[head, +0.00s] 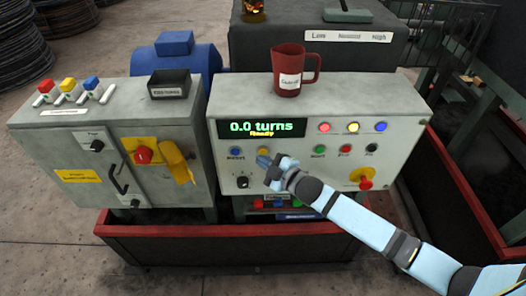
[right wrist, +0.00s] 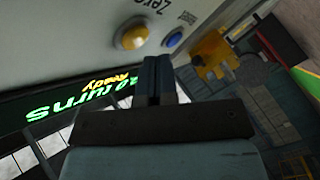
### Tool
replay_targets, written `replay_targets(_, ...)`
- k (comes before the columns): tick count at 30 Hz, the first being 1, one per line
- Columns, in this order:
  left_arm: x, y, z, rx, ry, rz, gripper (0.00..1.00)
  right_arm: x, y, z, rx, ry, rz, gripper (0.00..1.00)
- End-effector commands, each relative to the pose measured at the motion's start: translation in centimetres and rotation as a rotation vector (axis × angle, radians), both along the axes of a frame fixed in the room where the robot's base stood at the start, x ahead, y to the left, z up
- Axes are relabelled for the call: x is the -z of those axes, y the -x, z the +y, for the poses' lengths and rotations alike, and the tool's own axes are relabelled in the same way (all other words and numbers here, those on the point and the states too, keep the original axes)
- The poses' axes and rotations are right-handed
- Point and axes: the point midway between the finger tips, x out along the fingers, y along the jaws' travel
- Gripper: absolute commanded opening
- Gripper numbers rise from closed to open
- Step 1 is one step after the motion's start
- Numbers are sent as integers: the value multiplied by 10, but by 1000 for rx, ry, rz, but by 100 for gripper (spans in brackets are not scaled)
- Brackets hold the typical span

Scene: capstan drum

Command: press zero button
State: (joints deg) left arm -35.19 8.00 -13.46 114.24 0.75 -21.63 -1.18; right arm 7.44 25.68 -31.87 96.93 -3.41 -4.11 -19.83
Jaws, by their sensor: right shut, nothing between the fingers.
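The zero button is a yellow round button (head: 263,151) on the grey control panel (head: 305,190), just below the display and right of the blue reset button (head: 235,152). In the right wrist view the yellow button (right wrist: 132,37) sits beside a "Zero" label, with the blue button (right wrist: 174,39) next to it. My right gripper (head: 264,161) is shut and empty, its tips close to the panel just below the yellow button. In the right wrist view the fingertips (right wrist: 157,60) point between the two buttons; I cannot tell whether they touch the panel. My left gripper is not in view.
The display (head: 260,128) reads "0.0 turns" and "Ready". A red mug (head: 289,78) stands on the panel top. A red emergency knob (head: 365,183) and several small buttons lie right.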

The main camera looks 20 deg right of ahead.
Motion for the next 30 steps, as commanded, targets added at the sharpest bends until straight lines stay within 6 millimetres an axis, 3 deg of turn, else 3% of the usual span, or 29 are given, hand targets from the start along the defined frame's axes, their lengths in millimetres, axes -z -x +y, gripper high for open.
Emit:
replay_targets(15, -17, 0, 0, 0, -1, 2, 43, -1, 44, 13, 0, -2, 2, 0)
replay_targets(30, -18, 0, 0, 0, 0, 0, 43, 0, 48, 14, 0, 0, 0, 0)
